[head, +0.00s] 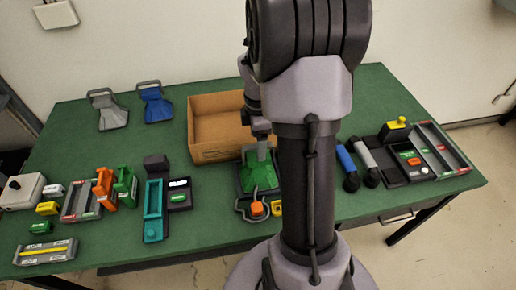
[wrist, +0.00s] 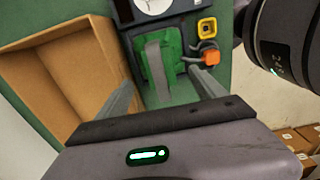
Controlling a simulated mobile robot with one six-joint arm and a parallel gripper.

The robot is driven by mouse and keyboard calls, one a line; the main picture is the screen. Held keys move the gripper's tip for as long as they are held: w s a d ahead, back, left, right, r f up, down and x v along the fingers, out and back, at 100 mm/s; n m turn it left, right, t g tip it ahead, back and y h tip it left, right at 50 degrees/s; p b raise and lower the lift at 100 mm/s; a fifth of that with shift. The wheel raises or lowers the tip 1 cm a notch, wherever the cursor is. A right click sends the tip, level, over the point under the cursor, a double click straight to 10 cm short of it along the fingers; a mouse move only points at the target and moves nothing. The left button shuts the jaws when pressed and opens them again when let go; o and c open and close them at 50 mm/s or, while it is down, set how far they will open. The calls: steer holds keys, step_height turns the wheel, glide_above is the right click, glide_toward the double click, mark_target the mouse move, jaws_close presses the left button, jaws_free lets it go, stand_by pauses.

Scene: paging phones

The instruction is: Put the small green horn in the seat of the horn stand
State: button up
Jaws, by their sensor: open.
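The small green horn (head: 257,176) has a flared green body and a grey strap-like handle. In the wrist view the green horn (wrist: 174,46) lies over a dark framed unit (wrist: 131,40), which looks like the horn stand. I cannot tell whether the horn sits fully in a seat there. My gripper (wrist: 163,78) is open, with one finger on each side of the horn's grey handle, apart from it as far as I can see. In the head view my arm hides part of the horn and the unit.
An orange knob (wrist: 210,57) and a yellow square part (wrist: 207,26) are beside the horn. A grey horn (head: 108,109) and a blue horn (head: 155,102) stand at the back left. A teal cradle (head: 154,211) is left.

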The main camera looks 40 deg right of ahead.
step_height(320, 180, up, 3)
steer(key=shift+r+p, duration=0.1)
steer(key=shift+p, duration=0.2)
steer(key=s+a+r+m+t, duration=0.25)
steer(key=a+r+m, duration=0.45)
steer(key=a+r, duration=0.55)
steer(key=s+a+r+m+t+y, duration=0.25)
steer(key=s+a+m, duration=0.7)
steer(key=a, duration=0.55)
steer(key=f+b, duration=0.3)
steer(key=b, duration=0.1)
steer(key=shift+s+d+f+n+t+h, duration=0.15)
steer(key=shift+s+f+n+t+h, duration=0.1)
steer(key=shift+f+t, duration=0.15)
